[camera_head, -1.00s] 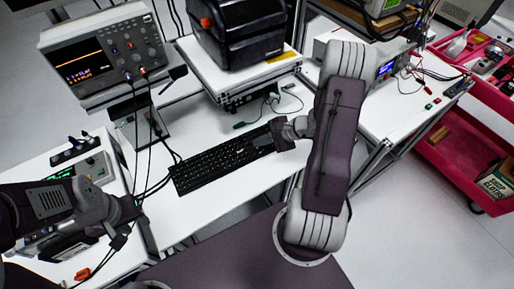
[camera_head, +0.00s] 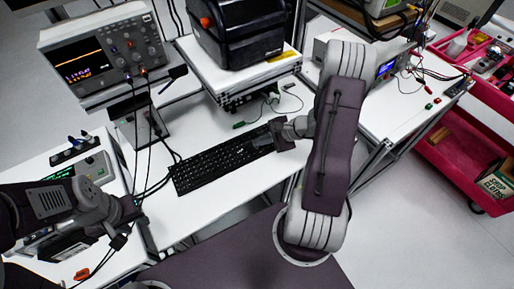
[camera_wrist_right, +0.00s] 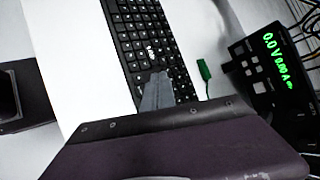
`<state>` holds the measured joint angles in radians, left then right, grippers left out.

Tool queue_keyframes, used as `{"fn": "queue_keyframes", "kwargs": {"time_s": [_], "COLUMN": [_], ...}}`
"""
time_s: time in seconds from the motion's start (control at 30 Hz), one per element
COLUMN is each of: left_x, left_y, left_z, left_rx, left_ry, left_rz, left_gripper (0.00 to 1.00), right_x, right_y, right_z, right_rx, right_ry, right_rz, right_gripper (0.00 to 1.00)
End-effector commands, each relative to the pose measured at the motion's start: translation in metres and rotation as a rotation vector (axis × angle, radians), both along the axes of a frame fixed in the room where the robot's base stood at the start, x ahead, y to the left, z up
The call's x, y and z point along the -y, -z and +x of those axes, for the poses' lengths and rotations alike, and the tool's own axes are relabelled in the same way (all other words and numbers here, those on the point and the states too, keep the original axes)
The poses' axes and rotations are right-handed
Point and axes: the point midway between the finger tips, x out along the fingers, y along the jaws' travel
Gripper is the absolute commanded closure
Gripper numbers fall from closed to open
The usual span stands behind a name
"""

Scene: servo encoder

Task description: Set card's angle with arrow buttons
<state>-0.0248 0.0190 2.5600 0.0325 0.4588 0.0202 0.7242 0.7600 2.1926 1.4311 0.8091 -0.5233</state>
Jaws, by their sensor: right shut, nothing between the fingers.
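A black keyboard (camera_head: 200,172) lies on the white bench in the head view. Its keys also fill the top middle of the right wrist view (camera_wrist_right: 130,30). My right gripper (camera_head: 262,144) is shut and empty, its fingertips over the keyboard's right end, where the arrow keys would be. In the right wrist view its grey fingers (camera_wrist_right: 160,82) are together at the keys. I cannot tell whether they touch a key. My left gripper (camera_head: 122,225) is at the lower left, away from the keyboard; its fingers are unclear. I cannot make out a card.
An oscilloscope (camera_head: 105,50) with a lit screen stands at the upper left. A black printer (camera_head: 238,35) sits on a shelf behind the keyboard. A green plug (camera_head: 239,125) lies near the keyboard. Cables hang beside my left arm. A red cart (camera_head: 455,165) stands right.

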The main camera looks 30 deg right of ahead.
Motion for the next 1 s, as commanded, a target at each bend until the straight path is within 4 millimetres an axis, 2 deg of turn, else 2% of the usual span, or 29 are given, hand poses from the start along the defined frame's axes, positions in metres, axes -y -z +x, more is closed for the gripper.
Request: {"fn": "queue_keyframes", "kwargs": {"time_s": [0.17,1.0], "left_x": [0.0,0.0], "left_y": [0.011,0.016], "left_z": [0.0,0.0], "left_rx": [0.0,0.0], "left_ry": [0.0,0.0], "left_rz": [0.0,0.0], "left_gripper": [0.64,0.64], "right_x": [0.0,0.0], "right_y": [0.008,0.011], "right_z": [0.0,0.0], "right_rx": [0.001,0.0], "right_ry": [-0.001,0.0], "right_rz": [0.0,0.0], "right_gripper": [1.0,1.0]}}
